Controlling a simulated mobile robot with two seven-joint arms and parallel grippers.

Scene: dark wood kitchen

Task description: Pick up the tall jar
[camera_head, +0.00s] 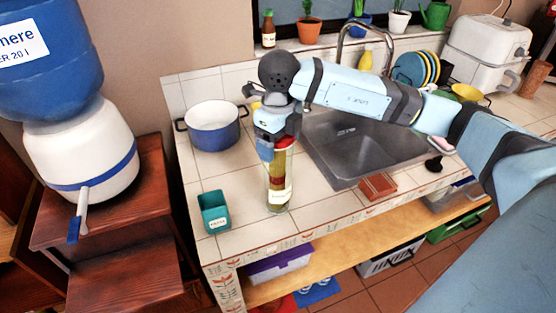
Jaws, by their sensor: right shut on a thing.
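The tall jar (279,190) is a clear glass cylinder with red and yellow contents and a pale label low on its side. It stands upright at the front of the tiled counter, left of the sink; whether its base touches the tiles is hard to tell. My right gripper (276,145) comes down from above and is shut on the top of the jar, hiding its upper end. My right arm reaches across from the right side of the view. My left gripper is not in view.
A teal square container (214,212) stands left of the jar, and a blue-and-white pot (213,127) behind it. The metal sink (360,145) lies to the right. A red-brown block (378,186) lies at the counter's front edge. A water dispenser (80,150) stands far left.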

